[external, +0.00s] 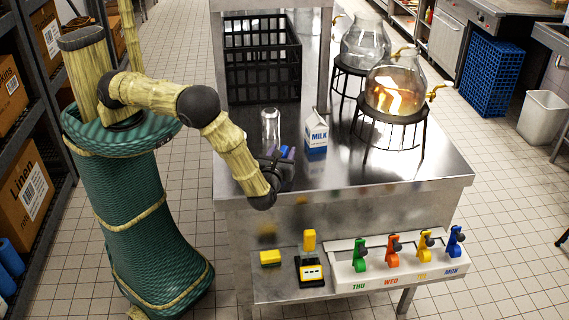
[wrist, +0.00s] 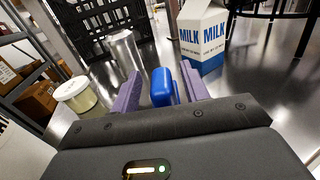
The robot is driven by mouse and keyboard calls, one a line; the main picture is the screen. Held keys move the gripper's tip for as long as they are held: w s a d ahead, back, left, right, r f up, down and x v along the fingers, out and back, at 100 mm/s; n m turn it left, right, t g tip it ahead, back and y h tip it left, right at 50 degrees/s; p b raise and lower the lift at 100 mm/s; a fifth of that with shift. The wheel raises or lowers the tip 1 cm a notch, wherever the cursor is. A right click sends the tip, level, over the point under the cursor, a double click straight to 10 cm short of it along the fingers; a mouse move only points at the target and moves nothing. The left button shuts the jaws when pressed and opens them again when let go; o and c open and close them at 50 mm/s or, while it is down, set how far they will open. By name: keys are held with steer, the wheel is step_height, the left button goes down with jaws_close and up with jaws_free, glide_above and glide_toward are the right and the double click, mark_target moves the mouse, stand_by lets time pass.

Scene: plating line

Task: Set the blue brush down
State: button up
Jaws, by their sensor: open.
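The blue brush (wrist: 163,87) shows in the wrist view as a rounded blue block between my gripper's two purple fingers. My gripper (external: 283,153) is open at the near left part of the steel counter (external: 400,184), low over its top. In the wrist view the fingers (wrist: 162,84) stand apart on either side of the brush, with a gap at its left. The brush's underside is hidden, so I cannot tell whether it touches the counter. In the external view the brush is mostly hidden by my gripper.
A milk carton (external: 317,135) stands just right of my gripper, and a clear glass (external: 270,128) stands behind it. Glass dispensers (external: 392,88) on black stands are at the right. A black crate (external: 262,58) is at the back. A lower shelf holds coloured day-labelled items (external: 393,252).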

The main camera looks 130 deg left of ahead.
steer(key=b+v, duration=0.2)
steer(key=v, duration=0.6)
steer(key=shift+w+f+b, duration=0.1)
steer(key=shift+b, duration=0.25)
steer(key=shift+w+d, duration=0.15)
steer(key=shift+d, duration=0.4)
